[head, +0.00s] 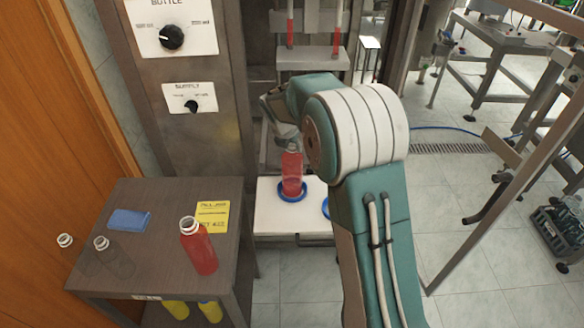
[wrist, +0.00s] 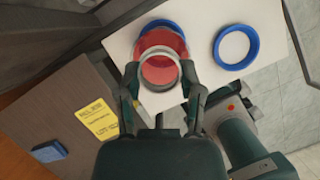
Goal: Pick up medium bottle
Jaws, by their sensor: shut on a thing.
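A clear bottle with red contents (head: 292,172) is upright at the left blue ring (head: 292,198) on a white platform. My gripper (head: 288,138) is shut on this bottle near its neck, partly hidden by my arm. In the wrist view the bottle (wrist: 159,70) lies between the two fingers of my gripper (wrist: 162,82), over the blue ring (wrist: 160,24). I cannot tell whether its base touches the platform. Another red bottle (head: 200,252) stands uncapped on the dark side table. Two clear, empty-looking bottles stand to its left, one of them here (head: 115,258). No label shows which is medium.
The side table (head: 150,210) holds a blue block (head: 128,220) and a yellow note (head: 212,216); yellow items (head: 210,311) sit below. A second blue ring (wrist: 235,47) on the platform is empty. A metal panel with knobs (head: 171,37) rises behind. A metal frame stands right.

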